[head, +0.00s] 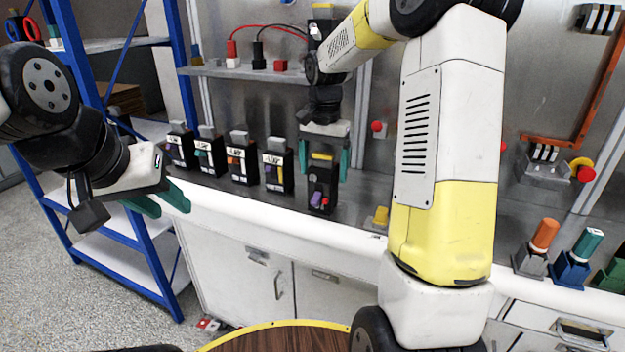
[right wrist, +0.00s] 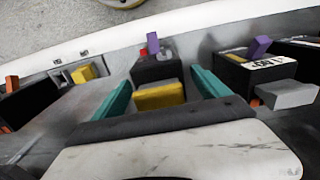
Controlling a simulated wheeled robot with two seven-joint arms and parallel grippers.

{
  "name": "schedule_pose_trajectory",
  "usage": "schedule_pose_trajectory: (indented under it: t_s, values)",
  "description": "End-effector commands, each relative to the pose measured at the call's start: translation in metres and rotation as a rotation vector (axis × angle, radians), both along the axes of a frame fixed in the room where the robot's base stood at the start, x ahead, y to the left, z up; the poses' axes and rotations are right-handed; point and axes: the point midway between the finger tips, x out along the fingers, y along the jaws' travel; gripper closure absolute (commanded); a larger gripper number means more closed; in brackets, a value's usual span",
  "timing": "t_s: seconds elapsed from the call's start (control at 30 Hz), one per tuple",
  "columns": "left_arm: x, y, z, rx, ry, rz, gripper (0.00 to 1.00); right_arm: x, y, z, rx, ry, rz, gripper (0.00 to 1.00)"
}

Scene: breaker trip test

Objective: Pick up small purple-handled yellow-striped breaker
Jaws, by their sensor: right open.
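The small black breaker (head: 320,188) stands upright on the grey bench, with a purple handle and a red button on its front and a yellow stripe on top. My right gripper (head: 324,172) is open and pointing down over it, with one teal finger on each side. In the right wrist view, the breaker's yellow stripe (right wrist: 160,95) lies between the two fingers (right wrist: 162,86), with gaps visible on both sides. My left gripper (head: 164,202) is open and empty at the left, in front of the bench.
Several larger labelled breakers (head: 240,160) stand in a row to the left. A small yellow block (head: 380,216) sits on a grey base to the right. A shelf (head: 245,74) with red and black plugs is behind.

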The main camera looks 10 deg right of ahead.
Motion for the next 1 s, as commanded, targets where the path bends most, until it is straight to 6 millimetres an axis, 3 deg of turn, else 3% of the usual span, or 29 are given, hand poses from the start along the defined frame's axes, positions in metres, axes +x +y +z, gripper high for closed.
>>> schedule_pose_trajectory:
  t_s: [0.13, 0.17, 0.5, 0.6, 1.0]
  values:
    - [0.0, 0.0, 0.0, 0.0, 0.0, 0.0, 0.64, 0.0, 0.0001, 0.0003, 0.0, 0.0, 0.0, 0.15]
    - [0.0, 0.0, 0.0, 0.0, 0.0, 0.0, 0.64, 0.0, 0.0001, 0.0004, 0.0, 0.0, 0.0, 0.18]
    - [0.0, 0.0, 0.0, 0.0, 0.0, 0.0, 0.64, -0.0001, 0.0003, 0.0008, 0.0, 0.0, 0.0, 0.85]
    - [0.0, 0.0, 0.0, 0.0, 0.0, 0.0, 0.64, -0.0001, 0.0003, 0.0008, 0.0, 0.0, 0.0, 1.0]
    - [0.0, 0.0, 0.0, 0.0, 0.0, 0.0, 0.64, 0.0006, 0.0004, 0.0056, 0.0, -0.004, 0.0, 1.0]
